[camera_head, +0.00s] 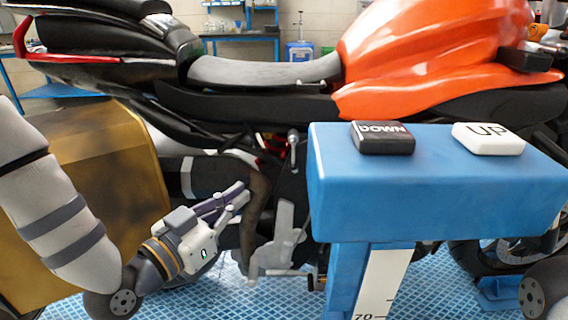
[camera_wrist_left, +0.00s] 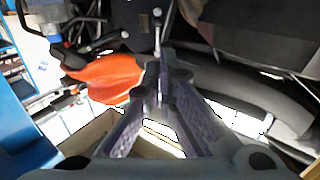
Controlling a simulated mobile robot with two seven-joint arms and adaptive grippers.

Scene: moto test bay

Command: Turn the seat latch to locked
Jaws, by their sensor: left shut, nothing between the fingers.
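A small grey lever with a rounded end (camera_head: 293,150), which looks like the seat latch, stands about upright on the motorcycle's side below the seat. In the left wrist view a thin metal lever with a pale knob (camera_wrist_left: 157,28) shows just beyond the fingertips; it seems to be the same one. My left gripper (camera_head: 243,193) is shut and empty, below and left of the lever in the head view, pointing up and right. In the left wrist view its fingers (camera_wrist_left: 165,62) come together close to the lever; whether they touch it, I cannot tell. My right gripper is not in view.
The motorcycle has an orange tank (camera_head: 435,50) and a grey-black seat (camera_head: 262,72). A blue stand (camera_head: 330,180) with a black DOWN button (camera_head: 383,140) and a white UP button (camera_head: 488,140) stands right of the lever. A brown-gold box (camera_head: 115,165) is behind my left arm.

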